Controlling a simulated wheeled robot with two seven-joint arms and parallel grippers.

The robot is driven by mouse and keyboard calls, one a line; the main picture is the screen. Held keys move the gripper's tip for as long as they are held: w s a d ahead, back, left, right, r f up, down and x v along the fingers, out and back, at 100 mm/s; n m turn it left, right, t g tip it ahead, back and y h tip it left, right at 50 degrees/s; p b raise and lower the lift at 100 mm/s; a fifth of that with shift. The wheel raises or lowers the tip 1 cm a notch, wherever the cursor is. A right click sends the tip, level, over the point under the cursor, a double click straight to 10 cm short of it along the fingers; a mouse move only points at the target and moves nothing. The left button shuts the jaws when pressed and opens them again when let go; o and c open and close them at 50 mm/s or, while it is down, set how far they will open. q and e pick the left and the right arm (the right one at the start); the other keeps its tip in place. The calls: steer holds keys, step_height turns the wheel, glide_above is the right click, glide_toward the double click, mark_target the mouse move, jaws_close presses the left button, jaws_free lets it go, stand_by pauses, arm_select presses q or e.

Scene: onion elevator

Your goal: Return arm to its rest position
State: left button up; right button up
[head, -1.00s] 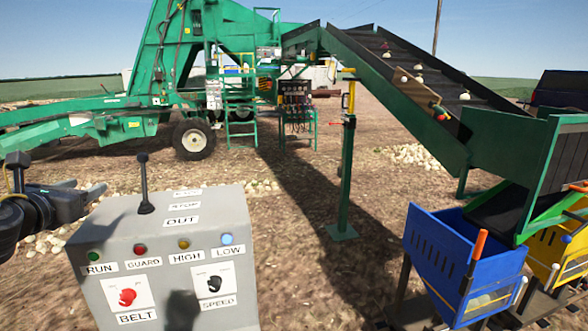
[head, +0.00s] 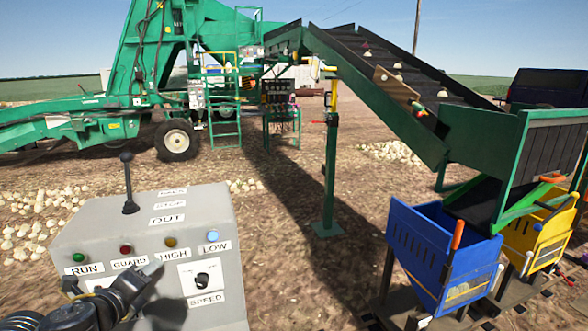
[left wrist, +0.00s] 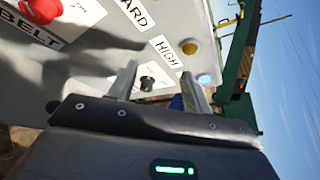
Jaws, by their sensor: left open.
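My left gripper (head: 152,271) is in front of the lower left of the grey control box (head: 225,275), with its fingers parted and nothing between them. In the left wrist view its two fingers (left wrist: 158,88) stand apart, with the black speed knob (left wrist: 147,84) showing between them beyond the tips. I cannot tell whether the fingers touch the panel. In the head view the arm hides most of the belt switch; its red knob (left wrist: 42,8) shows in the left wrist view. My right gripper is not in view.
A black lever (head: 129,190) stands on top of the box. The blue lamp (head: 213,236) above LOW looks bright. A green post (head: 330,170), a sloping conveyor (head: 385,90) with a few onions, a blue bin (head: 430,250) and a yellow bin (head: 555,240) lie to the right.

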arm_select(q)
steer(key=s+d+f+n+g, duration=0.1)
steer(key=s+d+f+n, duration=0.1)
steer(key=s+f+n, duration=0.3)
steer(key=s+d+f+n+g, duration=0.1)
steer(key=d+f+n+g, duration=0.15)
steer(key=f, duration=0.45)
steer(key=s+d+f+n+g, duration=0.2)
steer(key=s+f+n+g, duration=0.2)
steer(key=s+f+n, duration=0.7)
steer(key=s+d+f+n+g, duration=0.2)
steer(key=s+f+n+g, duration=0.35)
steer(key=s, duration=0.95)
step_height(320, 180, down, 26)
steer(key=s+a+f, duration=0.3)
steer(key=s+f, duration=1.3)
steer(key=s, duration=0.1)
steer(key=shift+g+y, duration=0.3)
steer(key=shift+s+a, duration=0.15)
steer(key=shift+s, duration=0.05)
